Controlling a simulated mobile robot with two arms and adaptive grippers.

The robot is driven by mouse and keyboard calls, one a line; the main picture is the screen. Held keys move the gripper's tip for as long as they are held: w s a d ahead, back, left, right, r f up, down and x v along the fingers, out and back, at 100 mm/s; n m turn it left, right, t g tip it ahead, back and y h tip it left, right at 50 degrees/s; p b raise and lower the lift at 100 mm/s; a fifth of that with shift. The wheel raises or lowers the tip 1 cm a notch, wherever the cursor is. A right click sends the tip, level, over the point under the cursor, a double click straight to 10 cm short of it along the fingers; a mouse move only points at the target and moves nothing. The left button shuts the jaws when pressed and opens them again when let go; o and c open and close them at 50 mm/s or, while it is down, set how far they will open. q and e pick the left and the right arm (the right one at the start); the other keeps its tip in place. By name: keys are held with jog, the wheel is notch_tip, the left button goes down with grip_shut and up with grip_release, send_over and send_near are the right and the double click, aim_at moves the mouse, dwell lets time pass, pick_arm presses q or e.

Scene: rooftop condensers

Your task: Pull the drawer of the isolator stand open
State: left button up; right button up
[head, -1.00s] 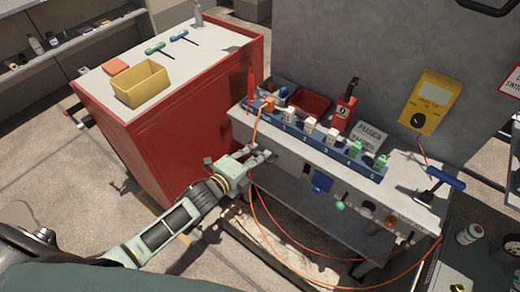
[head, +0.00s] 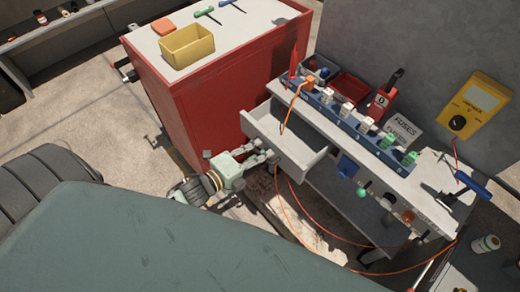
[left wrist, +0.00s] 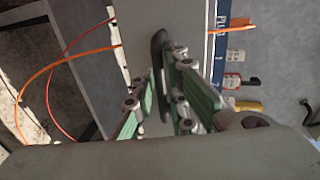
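The isolator stand (head: 345,152) is a grey bench against a wall. Its drawer (head: 291,143) stands out from the front, well open, and the part of its inside that shows looks bare. My left gripper (head: 272,156) is at the drawer's front. In the left wrist view, the fingers of my left gripper (left wrist: 165,78) close around a dark upright handle (left wrist: 158,50) on the grey drawer front (left wrist: 138,25). The fingertips are partly hidden by the handle and finger links. My right gripper is not in view.
A red cabinet (head: 205,100) with a yellow bin (head: 187,46) stands left of the drawer, close by. An orange cable (head: 286,118) hangs over the drawer, and cables loop below. A blue switch strip (head: 345,128) and yellow meter (head: 473,103) are to the right.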

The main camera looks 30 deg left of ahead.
pick_arm(q)
jog(key=shift+s, duration=0.1)
jog(key=v, duration=1.1)
jog(key=shift+s, duration=0.35)
jog(key=shift+a+r, duration=0.1)
jog(key=shift+a, duration=0.05)
jog(key=s+a+f+n+g+y, duration=0.1)
jog(key=s+f+n+g+y, duration=0.15)
jog(key=f, duration=0.55)
jog(key=s+a+f+n+g+y, duration=0.15)
jog(key=f+n, duration=0.25)
jog(key=f, duration=0.4)
jog(key=s+a+f+n+g+y, duration=0.1)
jog(key=s+a+f+n, duration=0.2)
jog(key=f, duration=0.5)
jog(key=s+d+f+n+g, duration=0.4)
jog(key=s+f+n, duration=0.1)
jog(key=s+f, duration=0.3)
jog(key=s+d+f+n+g, duration=0.4)
jog(key=s+f, duration=0.4)
jog(key=s, duration=0.3)
jog(key=shift+s+d+f+n+g, duration=0.3)
jog(key=shift+f+n, duration=0.1)
jog(key=shift+n, duration=0.15)
